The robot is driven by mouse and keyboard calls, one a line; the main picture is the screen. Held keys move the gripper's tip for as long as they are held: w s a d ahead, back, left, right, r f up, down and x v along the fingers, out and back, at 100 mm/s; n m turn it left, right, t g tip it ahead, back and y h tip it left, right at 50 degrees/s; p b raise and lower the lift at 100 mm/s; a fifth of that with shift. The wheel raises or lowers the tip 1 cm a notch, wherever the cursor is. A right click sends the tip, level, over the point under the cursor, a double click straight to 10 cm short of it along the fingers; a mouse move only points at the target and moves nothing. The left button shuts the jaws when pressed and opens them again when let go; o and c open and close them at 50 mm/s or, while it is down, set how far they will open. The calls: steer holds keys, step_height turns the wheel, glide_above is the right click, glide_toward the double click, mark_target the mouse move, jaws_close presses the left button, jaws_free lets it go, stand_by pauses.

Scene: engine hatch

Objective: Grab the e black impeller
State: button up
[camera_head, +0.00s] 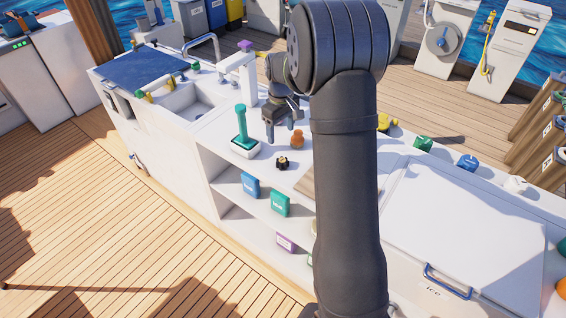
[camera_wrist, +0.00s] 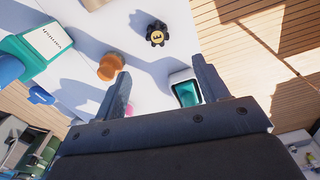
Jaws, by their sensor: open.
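The black impeller (camera_head: 282,162) is a small dark lobed wheel lying on the white counter near its front edge. It also shows in the wrist view (camera_wrist: 157,33), upper middle, with a yellow centre bearing a dark mark. My gripper (camera_head: 283,133) hangs above the counter, behind the impeller in the head view. In the wrist view its two jaws (camera_wrist: 162,88) are spread apart with nothing between them, and the impeller lies beyond the jaw tips, apart from them.
An orange-brown knobbed piece (camera_head: 297,140) stands close right of my gripper. A green-handled tool on a white base (camera_head: 243,143) stands left of the impeller. Blue (camera_head: 250,184) and green (camera_head: 280,203) packs sit on the shelf below. A sink (camera_head: 192,95) is further left.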

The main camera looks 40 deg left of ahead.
glide_above(282, 160)
steer(key=f, duration=0.8)
steer(key=shift+s, duration=0.2)
steer(key=f, duration=0.5)
steer(key=shift+w+f, duration=0.1)
steer(key=shift+w, duration=0.1)
steer(key=c, duration=1.1)
